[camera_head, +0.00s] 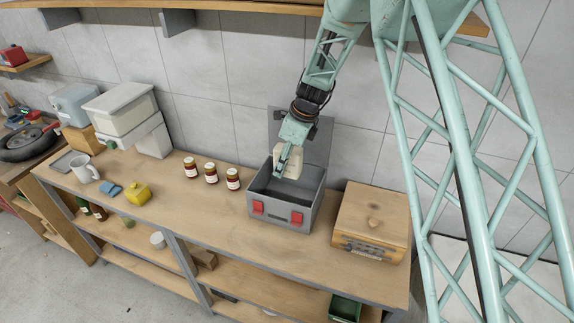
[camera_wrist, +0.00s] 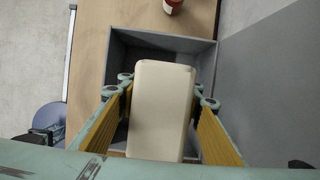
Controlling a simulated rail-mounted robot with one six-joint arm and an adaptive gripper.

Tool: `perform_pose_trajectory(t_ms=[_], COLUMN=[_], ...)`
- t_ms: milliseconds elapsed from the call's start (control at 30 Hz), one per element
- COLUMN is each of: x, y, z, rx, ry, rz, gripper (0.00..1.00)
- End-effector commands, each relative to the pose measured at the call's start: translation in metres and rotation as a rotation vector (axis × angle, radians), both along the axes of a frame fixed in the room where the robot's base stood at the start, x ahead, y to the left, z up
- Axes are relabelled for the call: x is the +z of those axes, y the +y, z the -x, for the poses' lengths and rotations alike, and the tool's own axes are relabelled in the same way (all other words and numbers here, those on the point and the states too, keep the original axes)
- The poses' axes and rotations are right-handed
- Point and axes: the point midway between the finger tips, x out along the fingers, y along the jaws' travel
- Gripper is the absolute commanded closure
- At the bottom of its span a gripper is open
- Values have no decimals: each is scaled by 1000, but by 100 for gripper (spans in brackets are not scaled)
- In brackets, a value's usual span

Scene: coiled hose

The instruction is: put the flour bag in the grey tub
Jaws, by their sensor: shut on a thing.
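The flour bag (camera_head: 291,162) is a cream block with rounded edges. My gripper (camera_head: 287,160) is shut on it and holds it upright over the grey tub (camera_head: 315,203). The tub has red latches on its front, and its grey lid (camera_head: 318,137) stands open behind. In the wrist view the bag (camera_wrist: 162,105) sits between the two yellow-padded fingers of my gripper (camera_wrist: 163,98). The tub (camera_wrist: 125,50) opens below and around it there. The bag's lower end appears near the tub's opening; its height above the floor of the tub cannot be told.
Several jars with dark contents (camera_head: 211,173) stand left of the tub. A wooden box (camera_head: 372,218) stands to its right. A yellow pot (camera_head: 137,193), a blue item (camera_head: 110,189) and a white mug (camera_head: 85,170) are farther left. The bench front between them is clear.

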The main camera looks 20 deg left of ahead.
Motion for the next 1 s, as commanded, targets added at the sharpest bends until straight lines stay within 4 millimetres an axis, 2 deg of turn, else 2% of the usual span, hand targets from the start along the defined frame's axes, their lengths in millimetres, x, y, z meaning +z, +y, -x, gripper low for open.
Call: perform_pose_trajectory(t_ms=[667, 1000], x=[0, -10], y=[0, 0], z=[0, 0], rx=[0, 0], ry=[-1, -1], rz=[-1, 0], gripper=[86, 86])
